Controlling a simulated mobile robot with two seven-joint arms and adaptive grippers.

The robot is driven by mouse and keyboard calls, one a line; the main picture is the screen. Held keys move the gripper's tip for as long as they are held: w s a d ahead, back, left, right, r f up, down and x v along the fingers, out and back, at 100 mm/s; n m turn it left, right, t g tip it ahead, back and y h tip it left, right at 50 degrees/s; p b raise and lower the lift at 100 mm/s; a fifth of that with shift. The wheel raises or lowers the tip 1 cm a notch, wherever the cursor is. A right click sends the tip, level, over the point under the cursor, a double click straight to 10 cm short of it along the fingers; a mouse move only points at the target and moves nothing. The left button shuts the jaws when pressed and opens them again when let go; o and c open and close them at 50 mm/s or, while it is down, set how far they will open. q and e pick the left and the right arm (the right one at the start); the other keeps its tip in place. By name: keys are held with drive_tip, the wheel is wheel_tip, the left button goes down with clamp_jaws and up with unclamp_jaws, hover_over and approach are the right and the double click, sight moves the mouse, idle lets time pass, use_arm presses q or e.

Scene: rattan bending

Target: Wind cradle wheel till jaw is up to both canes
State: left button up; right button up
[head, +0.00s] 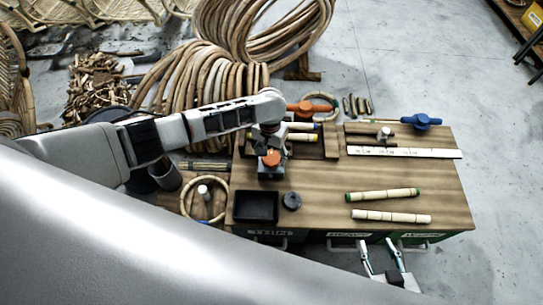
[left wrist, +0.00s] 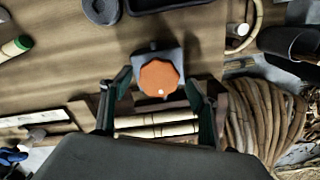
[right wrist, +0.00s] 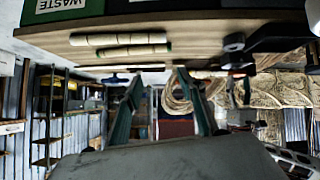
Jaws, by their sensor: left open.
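My right gripper (head: 383,249) is open and empty off the table's front edge.
Two loose canes (head: 383,195) (head: 391,216) lie at the table's right front. A black tray (head: 256,206), a dark round piece (head: 292,200) and a rattan ring (head: 187,207) are at the front left. An orange-handled tool (head: 306,108), blue-handled tool (head: 421,121) and white ruler (head: 405,153) lie behind.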

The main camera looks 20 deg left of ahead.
use_arm(q)
drive_tip(key=shift+f, duration=0.75)
